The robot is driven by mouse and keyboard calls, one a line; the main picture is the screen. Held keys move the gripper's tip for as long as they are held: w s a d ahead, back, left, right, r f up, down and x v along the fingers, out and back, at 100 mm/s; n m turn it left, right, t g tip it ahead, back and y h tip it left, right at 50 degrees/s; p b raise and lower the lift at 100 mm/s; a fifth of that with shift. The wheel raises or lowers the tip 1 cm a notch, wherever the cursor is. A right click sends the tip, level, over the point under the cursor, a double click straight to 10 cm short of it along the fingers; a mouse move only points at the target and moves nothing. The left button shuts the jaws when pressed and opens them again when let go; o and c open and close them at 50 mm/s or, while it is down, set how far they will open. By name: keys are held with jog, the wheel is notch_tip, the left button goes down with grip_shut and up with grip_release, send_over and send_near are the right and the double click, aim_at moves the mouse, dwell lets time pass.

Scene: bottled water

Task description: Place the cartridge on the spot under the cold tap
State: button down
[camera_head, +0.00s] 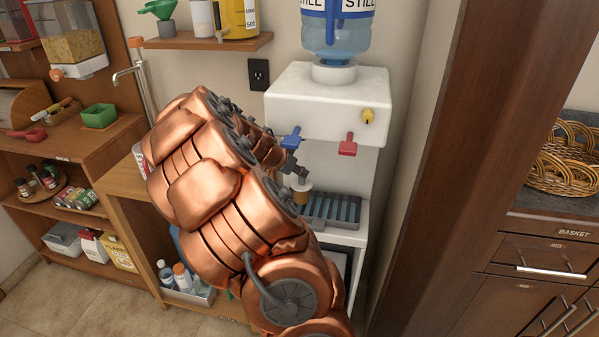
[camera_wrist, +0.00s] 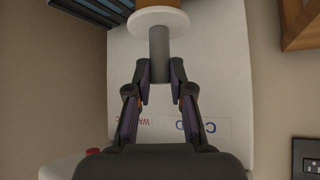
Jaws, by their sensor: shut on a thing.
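The cartridge shows in the head view as a white disc (camera_head: 301,185) over an amber body, partly hidden by my arm. In the wrist view it has a grey stem (camera_wrist: 159,52), a white disc and an amber part cut off by the top edge. My gripper (camera_wrist: 160,82) is shut on the grey stem; in the head view the gripper (camera_head: 291,170) is mostly behind my copper arm. The cartridge is below the blue cold tap (camera_head: 292,136), by the left end of the slatted drip tray (camera_head: 335,212). I cannot tell whether it touches the tray.
A brown wooden panel (camera_head: 425,150) stands to the right. A wall shelf (camera_head: 208,41) is at upper left. The tray's right part looks clear.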

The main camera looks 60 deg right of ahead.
jog(key=shift+d+f, duration=0.3)
jog(key=shift+f, duration=0.55)
jog(key=c, duration=1)
grip_release()
jog(key=shift+c, duration=0.2)
